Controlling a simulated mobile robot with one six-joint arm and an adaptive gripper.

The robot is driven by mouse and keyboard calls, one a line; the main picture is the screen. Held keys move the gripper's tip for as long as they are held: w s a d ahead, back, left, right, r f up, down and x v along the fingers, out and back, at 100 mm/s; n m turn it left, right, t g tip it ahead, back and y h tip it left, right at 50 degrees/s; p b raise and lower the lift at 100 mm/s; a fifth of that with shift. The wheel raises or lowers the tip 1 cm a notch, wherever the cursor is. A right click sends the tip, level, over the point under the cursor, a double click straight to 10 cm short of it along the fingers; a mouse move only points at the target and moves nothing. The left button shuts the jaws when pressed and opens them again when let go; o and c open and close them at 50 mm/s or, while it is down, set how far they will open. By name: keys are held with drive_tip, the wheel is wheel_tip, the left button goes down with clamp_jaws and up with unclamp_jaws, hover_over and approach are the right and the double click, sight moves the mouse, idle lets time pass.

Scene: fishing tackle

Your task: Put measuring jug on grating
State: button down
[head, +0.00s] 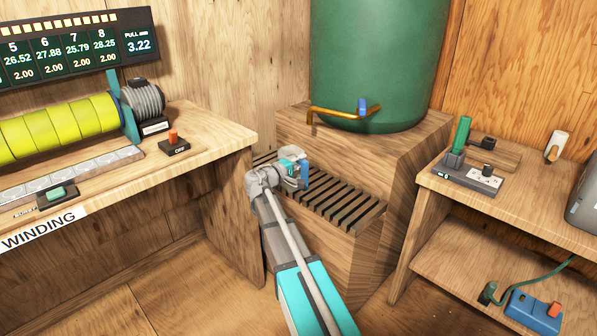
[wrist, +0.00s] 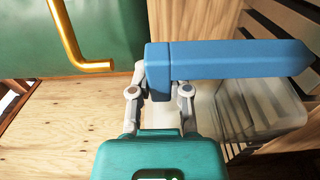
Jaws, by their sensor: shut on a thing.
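The measuring jug has a blue handle part (wrist: 225,60) and a clear, see-through body (wrist: 270,112) on the right of the wrist view. My gripper (wrist: 159,92) is shut on the blue handle, with one finger on each side of it. In the head view my gripper (head: 293,172) is over the far left part of the slatted grating (head: 338,203), with the blue of the jug at its right. Grating slats also show in the wrist view (wrist: 285,28), behind and beside the jug. I cannot tell whether the jug touches the grating.
A green tank (head: 378,65) with a brass pipe and blue-handled tap (head: 343,113) stands on the wooden block behind the grating. The winding bench (head: 215,135) is at left and a wooden shelf unit (head: 520,205) at right. The grating's near right part is clear.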

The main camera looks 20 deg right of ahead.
drive_tip(key=shift+f+b, duration=0.6)
drive_tip(key=shift+f, duration=0.35)
drive_tip(key=shift+f, duration=0.15)
drive_tip(key=c, duration=0.6)
unclamp_jaws()
drive_tip(key=shift+r, duration=0.2)
drive_tip(key=v, duration=1.2)
